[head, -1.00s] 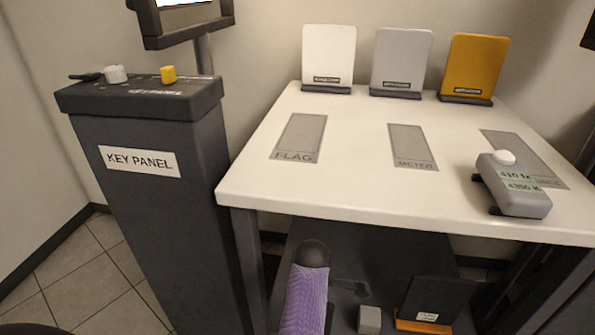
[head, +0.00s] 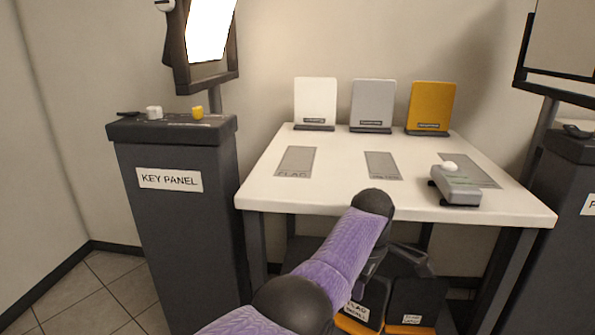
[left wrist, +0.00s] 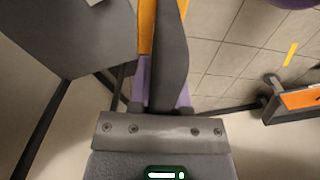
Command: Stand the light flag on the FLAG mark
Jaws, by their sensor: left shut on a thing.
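A dark panel-shaped flag (head: 370,302) with a white label, seemingly reading FLAG, and an orange base edge shows below the table front in the head view. My left gripper (head: 398,262) is at its upper part, shut on it. My purple arm partly hides the grip. In the left wrist view a dark piece (left wrist: 169,55) and an orange strip (left wrist: 147,25) lie just ahead of the gripper. The FLAG mark (head: 296,161) is a bare grey rectangle on the left of the white table (head: 340,195). My right gripper is not in view.
A second dark panel with orange base (head: 416,305) stands close on the right, low down. On the table are a grey meter box (head: 457,187), a bare middle mark (head: 382,166), and white, grey and orange boards (head: 431,105) at the back. The key panel (head: 175,215) stands left.

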